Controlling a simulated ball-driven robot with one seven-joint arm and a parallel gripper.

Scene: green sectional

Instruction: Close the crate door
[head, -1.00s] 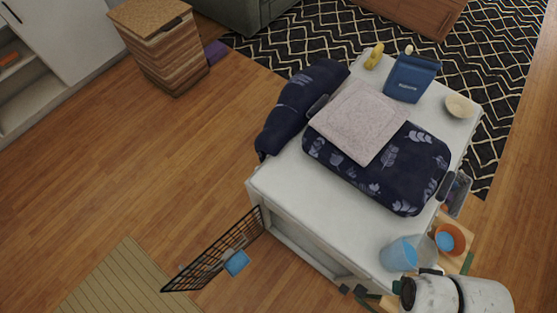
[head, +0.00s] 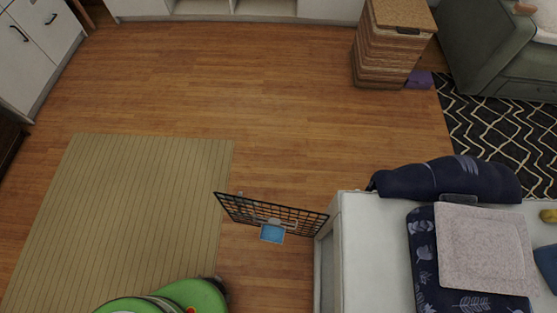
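The crate (head: 368,250) is a white box at the lower right, with things lying on its top. The door stands wide open and sticks out to the left over the wood floor. A light blue dish (head: 271,233) hangs on the door's lower part. The crate's door opening is mostly hidden from this angle. My gripper is not in view.
A ribbed tan mat (head: 130,210) is left of the door. A wooden hamper (head: 392,45) stands at the back. The floor behind the door is clear.

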